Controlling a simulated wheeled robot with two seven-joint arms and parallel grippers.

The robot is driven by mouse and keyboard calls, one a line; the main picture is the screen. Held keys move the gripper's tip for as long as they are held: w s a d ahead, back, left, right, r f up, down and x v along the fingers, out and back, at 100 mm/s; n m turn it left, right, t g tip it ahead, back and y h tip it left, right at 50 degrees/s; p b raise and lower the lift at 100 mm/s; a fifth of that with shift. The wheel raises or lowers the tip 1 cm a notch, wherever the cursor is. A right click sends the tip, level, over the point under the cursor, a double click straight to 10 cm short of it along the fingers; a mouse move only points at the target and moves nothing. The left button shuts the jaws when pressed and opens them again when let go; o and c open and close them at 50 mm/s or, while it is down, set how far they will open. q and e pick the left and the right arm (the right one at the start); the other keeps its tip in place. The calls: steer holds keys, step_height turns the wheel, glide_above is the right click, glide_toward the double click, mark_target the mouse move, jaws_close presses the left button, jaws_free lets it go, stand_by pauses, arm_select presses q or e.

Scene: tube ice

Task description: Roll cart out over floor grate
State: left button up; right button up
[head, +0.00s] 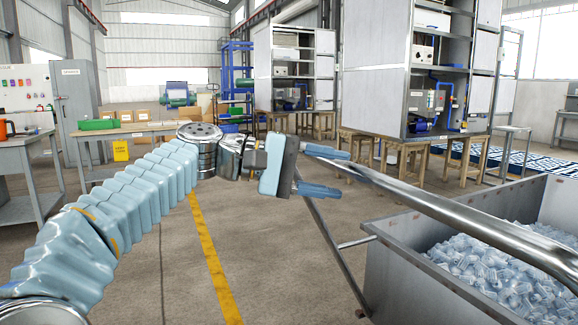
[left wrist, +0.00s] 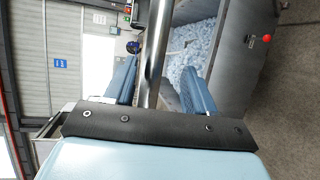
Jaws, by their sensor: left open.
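The cart is a grey metal bin (head: 405,285) at the right, filled with clear tube ice (head: 505,268). Its shiny handle bar (head: 440,212) slants from the bin toward my left gripper. My left gripper (head: 335,172) is open, its two blue fingers at the bar's far end. In the left wrist view the bar (left wrist: 155,60) runs between the open fingers (left wrist: 160,88), and ice (left wrist: 192,55) shows in the bin. I cannot tell whether a finger touches the bar. My right gripper is out of view. I cannot clearly make out a floor grate.
Blue-framed pale panels (head: 510,158) lie on the floor at the back right. Tall grey machines (head: 378,98) on wooden stands are behind the cart. A workbench (head: 135,131) stands at the left. The concrete floor around the yellow line (head: 213,262) is clear.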

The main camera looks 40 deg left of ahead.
arm_select(q)
steer(key=v, duration=1.1)
steer(key=shift+p, duration=0.4)
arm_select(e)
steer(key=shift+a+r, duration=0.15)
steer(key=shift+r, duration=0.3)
arm_select(q)
steer(key=shift+f, duration=0.15)
steer(key=shift+c, duration=0.3)
